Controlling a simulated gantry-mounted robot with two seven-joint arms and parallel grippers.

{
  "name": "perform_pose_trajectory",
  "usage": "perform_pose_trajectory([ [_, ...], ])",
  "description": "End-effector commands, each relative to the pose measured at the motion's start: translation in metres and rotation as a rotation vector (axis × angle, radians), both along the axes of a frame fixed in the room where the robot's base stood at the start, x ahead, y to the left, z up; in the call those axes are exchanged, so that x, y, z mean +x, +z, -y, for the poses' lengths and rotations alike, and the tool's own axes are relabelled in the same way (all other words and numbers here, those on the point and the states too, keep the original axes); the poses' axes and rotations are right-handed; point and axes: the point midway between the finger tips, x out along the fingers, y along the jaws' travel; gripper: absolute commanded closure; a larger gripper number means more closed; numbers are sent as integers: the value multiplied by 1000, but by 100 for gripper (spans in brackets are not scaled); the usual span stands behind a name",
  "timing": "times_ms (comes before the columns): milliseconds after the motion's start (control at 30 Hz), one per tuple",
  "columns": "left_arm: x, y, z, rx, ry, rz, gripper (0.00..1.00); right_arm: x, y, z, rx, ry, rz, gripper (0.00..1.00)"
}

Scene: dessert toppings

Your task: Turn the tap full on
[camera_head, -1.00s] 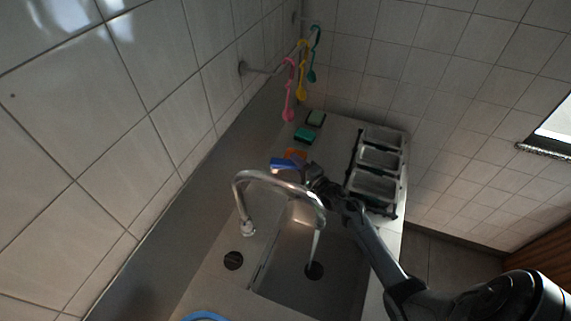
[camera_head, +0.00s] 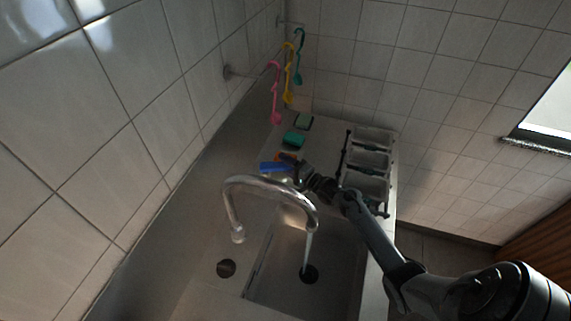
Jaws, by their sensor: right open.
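The chrome tap (camera_head: 270,184) arches over the sink (camera_head: 338,262). A thin stream of water (camera_head: 308,247) falls from its spout toward the dark drain (camera_head: 308,274). I cannot make out the tap's handle clearly. My right gripper (camera_head: 298,171) is open behind the arch of the tap, close to a blue item (camera_head: 273,167) and an orange item (camera_head: 288,157). The picture is too small to tell whether the fingers touch anything. My left gripper is not in view.
Green sponge-like blocks (camera_head: 293,138) lie farther back on the counter. Pink (camera_head: 276,97), yellow and teal utensils hang from a wall rail. A rack of grey bins (camera_head: 368,160) stands right of my gripper. A dark round hole (camera_head: 226,268) is left of the sink.

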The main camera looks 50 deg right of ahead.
Motion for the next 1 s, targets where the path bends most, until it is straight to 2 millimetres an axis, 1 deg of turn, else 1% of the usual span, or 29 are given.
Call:
perform_pose_trajectory([
  [167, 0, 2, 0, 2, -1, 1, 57, -13, -1, 0, 0, 1, -2, 53],
  [267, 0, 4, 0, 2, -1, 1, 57, -28, 0, 0, -1, 0, -2, 53],
  [500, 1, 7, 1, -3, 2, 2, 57, -70, -1, 1, 0, -1, -3, 53],
  [700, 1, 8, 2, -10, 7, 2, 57, -96, -1, 1, 0, 0, -1, 53],
  [833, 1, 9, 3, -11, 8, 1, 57, -104, 0, 1, 0, 1, -1, 53],
  [1000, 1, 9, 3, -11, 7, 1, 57, -108, 0, 2, 0, 0, 0, 53],
])
